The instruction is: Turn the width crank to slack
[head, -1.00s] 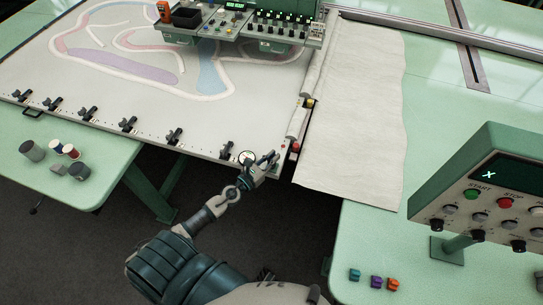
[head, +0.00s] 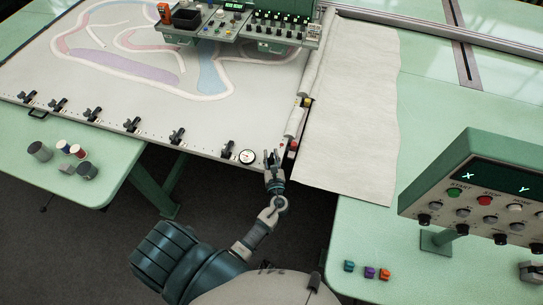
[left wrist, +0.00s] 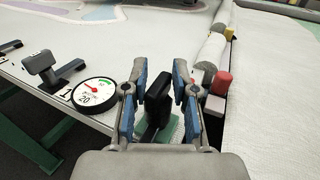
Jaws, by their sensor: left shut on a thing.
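My left gripper (head: 272,156) is at the near right corner of the white tufting frame. In the left wrist view its two blue-grey fingers (left wrist: 156,88) are on either side of a black upright handle (left wrist: 158,98), which seems to be the width crank's. The gripper is shut on this handle; the crank's base is mostly hidden behind the gripper. A round white dial (head: 247,157) sits just left of the gripper; in the left wrist view the dial (left wrist: 95,92) shows a red needle, a green band and the number 20. My right gripper is not in view.
Black clamps (head: 132,124) line the frame's front edge. A red knob (left wrist: 221,84) stands right of the gripper. A white cloth (head: 352,110) lies to the right. A green control console (head: 470,185) stands at the far right. Spools (head: 77,151) lie on the left table.

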